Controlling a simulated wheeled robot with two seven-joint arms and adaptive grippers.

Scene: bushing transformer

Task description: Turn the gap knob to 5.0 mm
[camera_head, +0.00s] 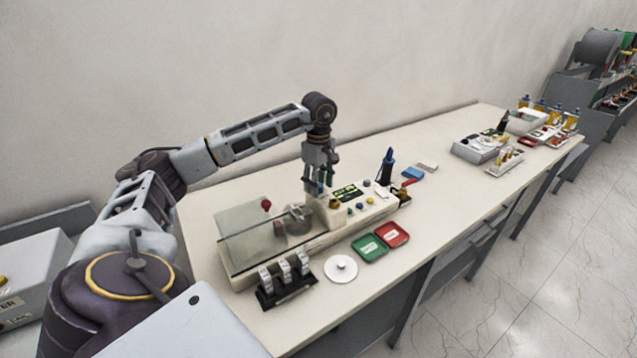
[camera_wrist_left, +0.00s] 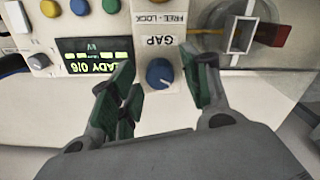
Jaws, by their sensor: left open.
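The gap knob (camera_wrist_left: 160,73) is a round blue knob beside the upside-down GAP label (camera_wrist_left: 160,41) in the left wrist view. My left gripper (camera_wrist_left: 157,64) is open, with one green-padded finger on each side of the knob. No contact with the knob shows. In the head view my left gripper (camera_head: 317,188) points down over the test instrument (camera_head: 318,238), near its lit display (camera_head: 347,192). I cannot make out the gap knob there. The display also shows in the left wrist view (camera_wrist_left: 93,56). I cannot read a gap value. My right gripper is not in view.
A FREE-LOCK label (camera_wrist_left: 160,19) is close to the knob. Around the instrument are a green tray (camera_head: 370,247), a red tray (camera_head: 393,235), a white disc (camera_head: 341,268) and a black rack (camera_head: 285,284). The bench beyond is partly clear.

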